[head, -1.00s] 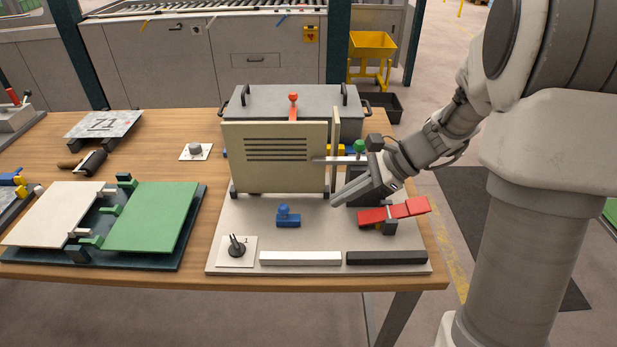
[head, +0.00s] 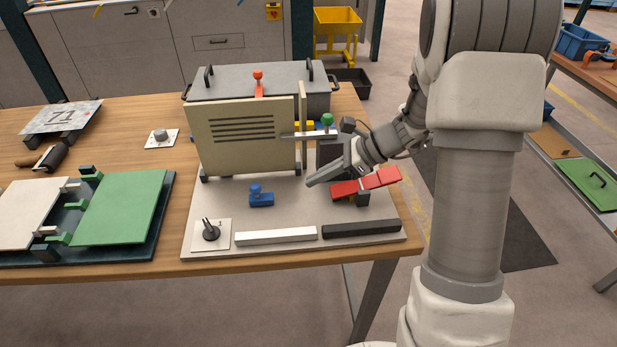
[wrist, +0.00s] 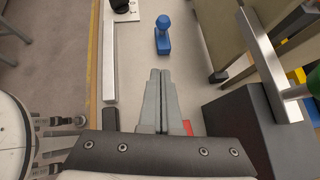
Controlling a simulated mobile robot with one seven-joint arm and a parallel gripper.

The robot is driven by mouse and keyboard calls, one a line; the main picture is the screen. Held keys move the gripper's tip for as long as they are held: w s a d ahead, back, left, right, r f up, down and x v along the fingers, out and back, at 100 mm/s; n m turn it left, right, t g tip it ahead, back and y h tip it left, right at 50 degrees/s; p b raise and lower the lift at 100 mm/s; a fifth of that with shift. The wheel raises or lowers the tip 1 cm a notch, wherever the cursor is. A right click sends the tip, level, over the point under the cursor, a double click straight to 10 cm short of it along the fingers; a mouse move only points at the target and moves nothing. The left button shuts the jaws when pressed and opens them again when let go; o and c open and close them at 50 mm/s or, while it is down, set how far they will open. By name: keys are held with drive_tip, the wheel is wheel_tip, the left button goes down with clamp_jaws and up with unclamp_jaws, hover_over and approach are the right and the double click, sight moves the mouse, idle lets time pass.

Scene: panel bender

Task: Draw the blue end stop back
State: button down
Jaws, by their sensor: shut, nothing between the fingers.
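The blue end stop (head: 261,198) is a small blue block with a round knob on top. It stands on the light base plate (head: 290,212), in front of the beige slotted panel. My gripper (head: 311,183) is shut and empty above the plate, to the right of the end stop and apart from it. In the wrist view the end stop (wrist: 163,36) lies straight ahead of the closed fingertips (wrist: 160,72), with a gap between them.
The beige panel (head: 246,132) stands behind the end stop. A red handle (head: 365,184) lies under my wrist. White (head: 275,236) and black (head: 361,228) bars and a black rotary switch (head: 211,230) line the front. A green-knobbed lever (head: 327,120) is behind my gripper.

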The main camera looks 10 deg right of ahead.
sight(259, 196)
drive_tip(key=b+x, duration=0.1)
drive_tip(key=x, duration=0.6)
drive_tip(key=shift+a+f, duration=0.2)
drive_tip(key=shift+f, duration=0.1)
drive_tip(key=shift+w+a+r, duration=0.15)
drive_tip(key=shift+w+a, duration=0.05)
drive_tip(key=shift+a, duration=0.4)
drive_tip(key=shift+w+a+r, duration=0.15)
drive_tip(key=shift+a, duration=0.5)
drive_tip(key=shift+w+a+r, duration=0.15)
drive_tip(key=shift+w+a, duration=0.05)
drive_tip(key=shift+a, duration=0.5)
drive_tip(key=a, duration=1.2)
drive_tip(key=shift+w+a, duration=0.15)
drive_tip(key=shift+a, duration=0.05)
